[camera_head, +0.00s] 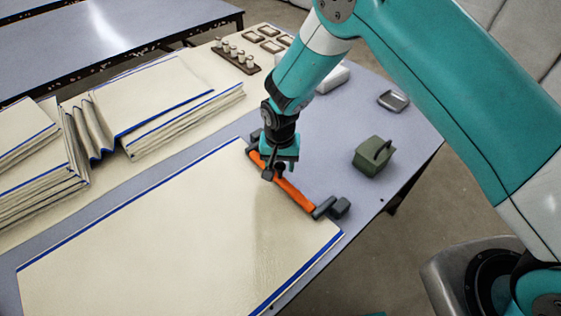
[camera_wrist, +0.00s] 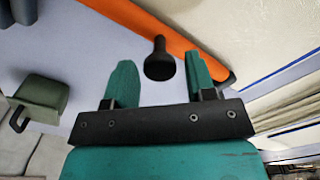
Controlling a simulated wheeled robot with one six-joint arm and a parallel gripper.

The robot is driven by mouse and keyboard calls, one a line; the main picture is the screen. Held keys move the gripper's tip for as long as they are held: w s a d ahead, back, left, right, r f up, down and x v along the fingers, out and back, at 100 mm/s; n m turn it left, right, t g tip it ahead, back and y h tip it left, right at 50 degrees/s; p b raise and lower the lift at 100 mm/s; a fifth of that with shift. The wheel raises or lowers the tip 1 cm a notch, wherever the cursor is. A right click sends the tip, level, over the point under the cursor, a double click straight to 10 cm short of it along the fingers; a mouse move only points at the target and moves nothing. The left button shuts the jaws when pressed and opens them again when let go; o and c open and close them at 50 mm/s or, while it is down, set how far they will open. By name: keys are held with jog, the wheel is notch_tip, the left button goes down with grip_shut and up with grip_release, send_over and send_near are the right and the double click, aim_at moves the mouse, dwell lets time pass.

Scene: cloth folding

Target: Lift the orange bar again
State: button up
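The orange bar (camera_head: 297,194) lies along the right-hand short edge of the flat cream cloth (camera_head: 170,235) with blue borders. Dark grey blocks stand at both bar ends. My gripper (camera_head: 275,171) is right over the bar, hiding part of it. In the wrist view the orange bar (camera_wrist: 175,28) crosses the top, and its black knob (camera_wrist: 159,60) stands between the fingertips. My gripper (camera_wrist: 161,72) is open there, with a gap between the knob and each teal finger. The cloth (camera_wrist: 285,40) shows at the right.
A green lidded box (camera_head: 372,157) sits right of the bar, near the table edge. A small grey tray (camera_head: 393,101) is behind it. Folded cloth stacks (camera_head: 165,100) lie at the back left. A rack of pegs (camera_head: 235,55) stands at the back.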

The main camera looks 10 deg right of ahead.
grip_shut()
